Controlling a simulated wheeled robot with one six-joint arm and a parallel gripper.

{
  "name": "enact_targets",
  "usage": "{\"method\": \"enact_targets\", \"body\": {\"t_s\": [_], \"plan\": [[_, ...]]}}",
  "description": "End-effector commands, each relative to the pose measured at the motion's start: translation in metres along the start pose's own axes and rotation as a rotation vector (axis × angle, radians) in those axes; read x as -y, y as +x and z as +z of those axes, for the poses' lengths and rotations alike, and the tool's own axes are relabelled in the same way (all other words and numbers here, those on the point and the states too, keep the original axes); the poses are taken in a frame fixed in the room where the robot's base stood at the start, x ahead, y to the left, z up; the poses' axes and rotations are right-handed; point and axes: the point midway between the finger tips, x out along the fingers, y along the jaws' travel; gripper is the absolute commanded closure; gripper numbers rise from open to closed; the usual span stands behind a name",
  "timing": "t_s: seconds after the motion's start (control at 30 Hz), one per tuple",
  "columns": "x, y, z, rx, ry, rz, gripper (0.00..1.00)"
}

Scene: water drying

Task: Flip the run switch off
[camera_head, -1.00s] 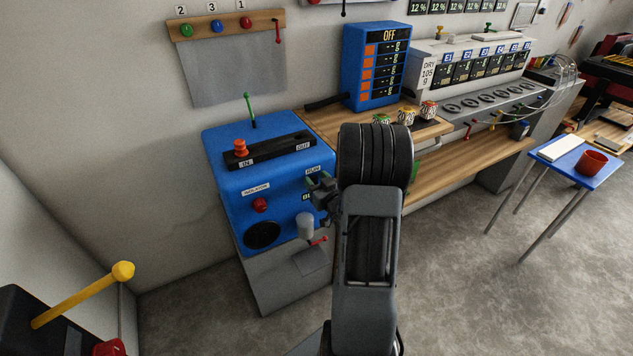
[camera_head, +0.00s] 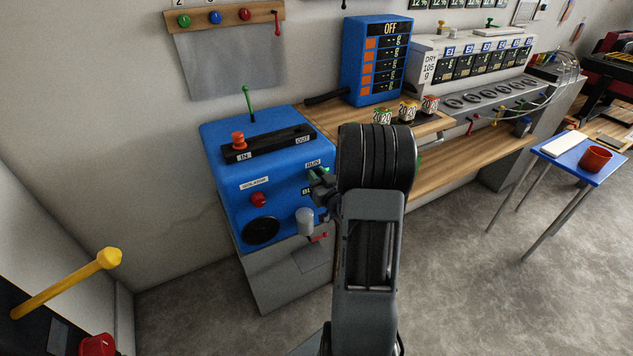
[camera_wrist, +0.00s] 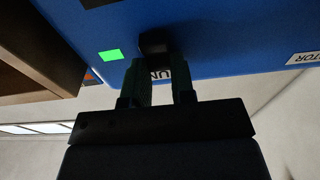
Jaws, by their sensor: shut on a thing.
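The blue machine (camera_head: 225,185) stands on a grey base at centre left. Its front carries a RUN label (camera_head: 313,163), partly visible between my fingers in the wrist view (camera_wrist: 170,75). My gripper (camera_head: 318,174) is at the front panel just below that label. In the wrist view my gripper (camera_wrist: 156,58) has its dark green fingers close around a small black switch piece (camera_wrist: 153,41), which I take as the run switch. It is shut on it. In the head view the fingers and wrist hide the switch, so its position cannot be told.
A red knob (camera_head: 258,199) and a grey cylinder (camera_head: 304,221) are on the same panel. An orange-red knob (camera_head: 238,139) sits in the top slot. A yellow lever (camera_head: 70,283) rises at lower left. A blue table (camera_head: 575,165) stands at right, with open floor before it.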

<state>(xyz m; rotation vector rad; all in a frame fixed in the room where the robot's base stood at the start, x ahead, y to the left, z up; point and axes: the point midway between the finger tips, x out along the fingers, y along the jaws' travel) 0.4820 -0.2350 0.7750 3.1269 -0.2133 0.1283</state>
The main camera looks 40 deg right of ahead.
Motion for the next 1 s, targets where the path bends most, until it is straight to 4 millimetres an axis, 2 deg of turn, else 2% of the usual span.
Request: {"method": "enact_targets", "body": {"t_s": [0.03,0.5,0.93,0.97,1.0], "plan": [[-0.0004,-0.0009,0.0112,-0.035,-0.003,0.001,1.0],[-0.0004,-0.0037,0.01,-0.264,-0.002,0.0,1.0],[-0.0004,-0.0039,0.0053,-0.283,-0.001,0.0,1.0],[-0.0004,-0.0039,0.0053,-0.283,-0.001,0.0,0.75],[-0.0004,-0.0039,0.0053,-0.283,-0.001,0.0,0.71]]}}
